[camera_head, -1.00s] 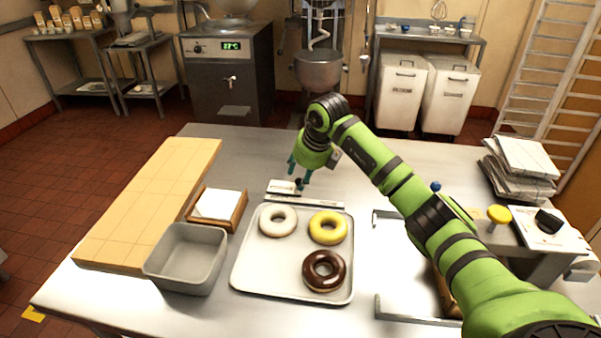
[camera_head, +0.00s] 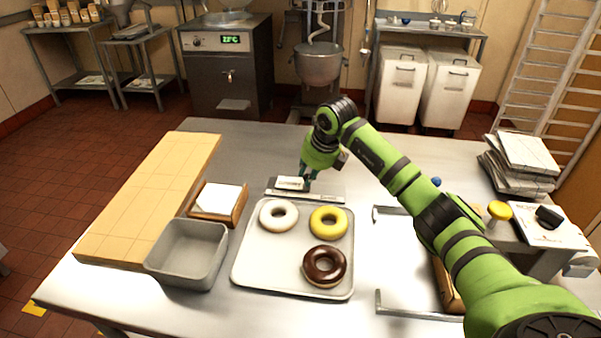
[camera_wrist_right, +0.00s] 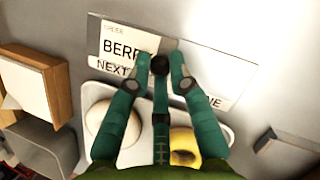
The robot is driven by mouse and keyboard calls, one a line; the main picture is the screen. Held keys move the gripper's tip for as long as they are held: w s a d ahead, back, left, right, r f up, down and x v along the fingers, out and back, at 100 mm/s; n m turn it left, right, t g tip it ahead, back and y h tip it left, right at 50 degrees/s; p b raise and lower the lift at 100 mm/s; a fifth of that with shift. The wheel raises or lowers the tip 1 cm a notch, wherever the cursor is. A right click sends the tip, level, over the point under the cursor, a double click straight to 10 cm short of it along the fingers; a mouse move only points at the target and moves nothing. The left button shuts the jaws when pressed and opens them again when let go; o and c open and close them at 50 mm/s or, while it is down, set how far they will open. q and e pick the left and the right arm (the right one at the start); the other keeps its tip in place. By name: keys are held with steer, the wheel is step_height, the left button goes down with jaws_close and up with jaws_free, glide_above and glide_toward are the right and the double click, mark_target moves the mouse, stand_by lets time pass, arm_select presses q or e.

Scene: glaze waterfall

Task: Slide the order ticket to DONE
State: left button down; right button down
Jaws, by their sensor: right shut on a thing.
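The order ticket (camera_head: 290,183) is a small white card on the ticket rail (camera_head: 328,196), a flat strip behind the donut tray. The ticket is toward the rail's left end. In the right wrist view the ticket (camera_wrist_right: 118,40) reads "ORDER" and "BERR", the rest covered by my fingers. My left gripper is not in view.
A tray (camera_head: 245,275) with white, yellow and chocolate donuts lies just in front of the rail. A grey bin (camera_head: 185,257), a wooden box with white paper (camera_head: 218,199) and a wooden board (camera_head: 150,195) are left.

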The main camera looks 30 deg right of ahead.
steer(key=s+d, duration=0.1)
steer(key=d, duration=0.1)
steer(key=s+d+b, duration=0.1)
steer(key=s+d, duration=0.1)
steer(key=d, duration=0.1)
steer(key=s+d, duration=0.2)
steer(key=shift+s+d+b, duration=0.25)
steer(key=shift+b, duration=0.05)
steer(key=c, duration=1.1)
jaws_free()
steer(key=shift+c, duration=0.2)
steer(key=shift+d, duration=0.1)
